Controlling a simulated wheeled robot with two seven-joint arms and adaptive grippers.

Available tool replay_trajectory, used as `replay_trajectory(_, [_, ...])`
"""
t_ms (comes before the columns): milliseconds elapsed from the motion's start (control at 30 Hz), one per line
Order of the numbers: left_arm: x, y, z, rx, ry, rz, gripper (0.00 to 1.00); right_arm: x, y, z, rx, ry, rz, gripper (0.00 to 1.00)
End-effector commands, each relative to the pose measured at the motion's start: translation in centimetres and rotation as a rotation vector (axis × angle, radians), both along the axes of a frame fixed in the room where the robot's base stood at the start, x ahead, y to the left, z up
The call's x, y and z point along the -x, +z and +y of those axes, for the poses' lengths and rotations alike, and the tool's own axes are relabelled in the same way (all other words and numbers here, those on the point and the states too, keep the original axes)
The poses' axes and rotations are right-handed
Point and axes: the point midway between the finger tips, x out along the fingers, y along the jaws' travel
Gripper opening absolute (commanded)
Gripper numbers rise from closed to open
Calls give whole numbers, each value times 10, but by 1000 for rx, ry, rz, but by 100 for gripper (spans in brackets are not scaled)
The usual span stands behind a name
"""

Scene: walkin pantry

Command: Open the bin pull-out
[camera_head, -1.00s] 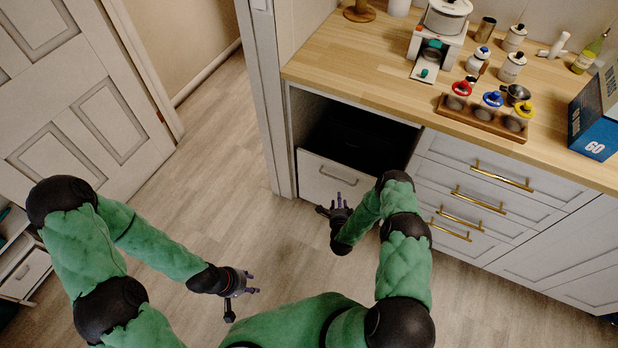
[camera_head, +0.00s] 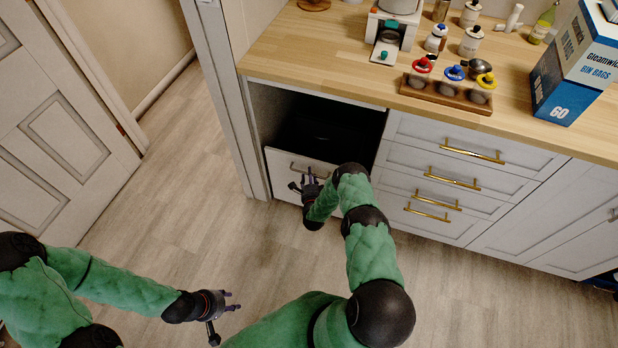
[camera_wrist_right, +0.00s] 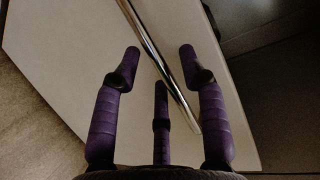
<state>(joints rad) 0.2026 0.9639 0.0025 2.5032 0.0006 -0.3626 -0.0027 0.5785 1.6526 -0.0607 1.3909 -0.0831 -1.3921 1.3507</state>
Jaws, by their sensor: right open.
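The bin pull-out has a plain white front (camera_head: 282,178) under the left end of the counter, with a dark recess above it. Its metal bar handle (camera_head: 296,165) runs along the upper part of the front. My right gripper (camera_head: 312,178) is open right in front of this handle. In the right wrist view the handle (camera_wrist_right: 150,50) runs slantwise across the white front (camera_wrist_right: 70,60), between the spread purple fingers of my right gripper (camera_wrist_right: 159,60). I cannot tell whether they touch it. My left gripper (camera_head: 232,300) is open and empty above the floor, away from the cabinets.
Drawers with brass handles (camera_head: 452,178) stand right of the pull-out. The wooden counter (camera_head: 330,62) holds a jar rack (camera_head: 445,92), a bin bags box (camera_head: 572,75) and several containers. A white post (camera_head: 222,100) borders the left. The floor (camera_head: 190,190) in front is clear.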

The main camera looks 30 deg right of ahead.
Motion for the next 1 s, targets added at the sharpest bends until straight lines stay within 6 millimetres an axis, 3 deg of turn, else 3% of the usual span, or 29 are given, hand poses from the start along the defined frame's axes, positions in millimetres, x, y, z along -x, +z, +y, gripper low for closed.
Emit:
replay_trajectory(433, [0,-4,0,0,0,0,40,-9,-1,-4,0,0,1,42])
replay_trajectory(600, [0,-4,0,0,0,0,40,-9,-1,-4,0,0,1,0])
replay_trajectory(1000, [0,0,0,0,0,0,40,0,-1,1,-2,1,3,0])
